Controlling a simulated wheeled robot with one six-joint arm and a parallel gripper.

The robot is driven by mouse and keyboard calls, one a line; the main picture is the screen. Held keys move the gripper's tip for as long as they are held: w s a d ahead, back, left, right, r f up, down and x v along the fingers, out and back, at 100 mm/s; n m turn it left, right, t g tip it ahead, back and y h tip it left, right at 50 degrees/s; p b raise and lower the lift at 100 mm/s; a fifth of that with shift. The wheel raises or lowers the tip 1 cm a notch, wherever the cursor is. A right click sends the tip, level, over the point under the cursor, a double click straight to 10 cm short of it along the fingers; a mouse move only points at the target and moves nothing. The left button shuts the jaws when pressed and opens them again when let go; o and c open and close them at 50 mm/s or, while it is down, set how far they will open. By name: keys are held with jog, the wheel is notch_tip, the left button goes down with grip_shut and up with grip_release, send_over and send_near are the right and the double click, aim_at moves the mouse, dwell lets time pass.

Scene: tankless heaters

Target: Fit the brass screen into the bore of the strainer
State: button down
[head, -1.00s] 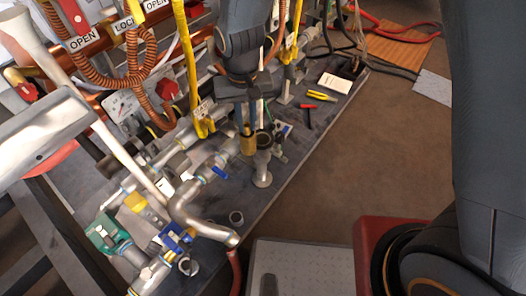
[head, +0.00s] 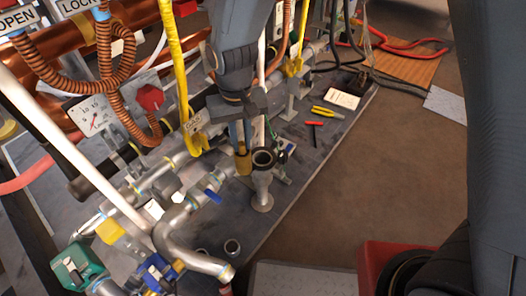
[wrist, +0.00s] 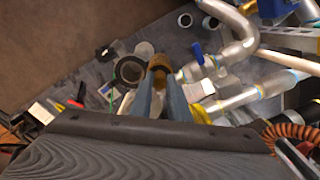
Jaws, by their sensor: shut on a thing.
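My gripper (head: 241,140) is shut on the brass screen (head: 243,162), a small brass-coloured cylinder hanging below the fingertips. The strainer (head: 262,188) is a grey upright fitting on the bench, with a dark open bore (head: 263,158) facing up. In the head view the screen is just left of the bore, at about the same picture height. In the wrist view the screen (wrist: 158,66) sits between the fingers (wrist: 160,82), to the right of the strainer's round bore (wrist: 130,71). The screen is outside the bore. I cannot tell whether it touches the rim.
Grey pipework with a blue-handled valve (head: 212,196) lies left of the strainer. Yellow pliers (head: 327,112), a red screwdriver (head: 314,131) and a white card (head: 342,99) lie at right. Brown floor (head: 385,165) is clear.

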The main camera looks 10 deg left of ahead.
jog(key=w+d+b, duration=0.2)
jog(key=w+d, duration=0.3)
jog(key=w, duration=0.3)
jog(key=shift+s+a+f+b, duration=0.1)
jog(key=shift+f+b, duration=0.35)
jog(key=shift+f, duration=1.55)
jog(key=shift+s+a+f+b, duration=0.1)
jog(key=shift+f+b, duration=0.4)
jog(key=shift+f, duration=1.5)
jog(key=shift+s+a+f+b, duration=0.1)
jog(key=shift+f+b, duration=0.35)
jog(key=shift+f, duration=1.65)
jog(key=c, duration=1.7)
grip_release()
